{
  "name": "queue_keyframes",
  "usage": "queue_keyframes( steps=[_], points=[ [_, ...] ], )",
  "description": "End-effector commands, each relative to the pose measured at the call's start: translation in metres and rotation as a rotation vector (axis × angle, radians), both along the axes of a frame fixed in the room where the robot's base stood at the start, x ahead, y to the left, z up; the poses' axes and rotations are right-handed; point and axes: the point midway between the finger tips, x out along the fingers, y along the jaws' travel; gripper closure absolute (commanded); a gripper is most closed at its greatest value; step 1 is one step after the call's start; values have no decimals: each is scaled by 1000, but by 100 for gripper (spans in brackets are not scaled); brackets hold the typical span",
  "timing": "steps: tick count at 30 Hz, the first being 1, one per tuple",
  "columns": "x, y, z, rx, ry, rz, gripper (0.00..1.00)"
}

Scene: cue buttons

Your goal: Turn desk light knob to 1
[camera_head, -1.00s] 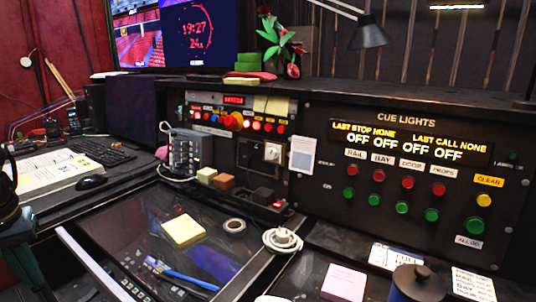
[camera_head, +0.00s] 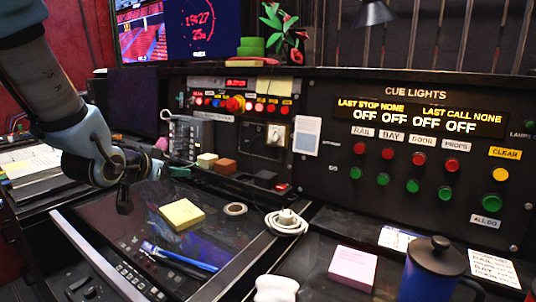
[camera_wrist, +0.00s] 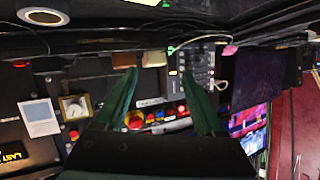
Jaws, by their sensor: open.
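A knob on a small pale square plate (camera_head: 277,133) sits on the front of the dark console, left of the cue lights panel. I take it to be the desk light knob; its label and setting are too small to read. It also shows at left in the wrist view (camera_wrist: 75,106). My gripper (camera_head: 140,185) is open and empty over the left part of the desk, apart from the knob and to its left. In the wrist view its two green fingers (camera_wrist: 160,76) are spread, with the console's button row between and behind them.
Yellow notes (camera_head: 181,214) lie on the glass desk top. A dark blue jug (camera_head: 432,270) stands front right. The air before the console is clear.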

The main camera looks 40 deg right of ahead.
Motion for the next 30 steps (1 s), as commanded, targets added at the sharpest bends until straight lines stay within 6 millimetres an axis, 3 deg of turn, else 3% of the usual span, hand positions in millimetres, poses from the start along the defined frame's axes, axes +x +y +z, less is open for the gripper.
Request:
queue_keyframes(
  steps=[1, 4, 7, 11, 17, 30],
  points=[
    [-18, -33, -1, -61, -57, -100, 30],
    [-55, -82, 17, -189, -151, -267, 30],
    [-87, -110, 32, -288, -208, -384, 30],
    [-109, -126, 44, -360, -242, -460, 30],
    [-110, -143, 50, -377, -249, -475, 30],
    [-91, -216, 50, -375, -248, -471, 30]
  ],
)
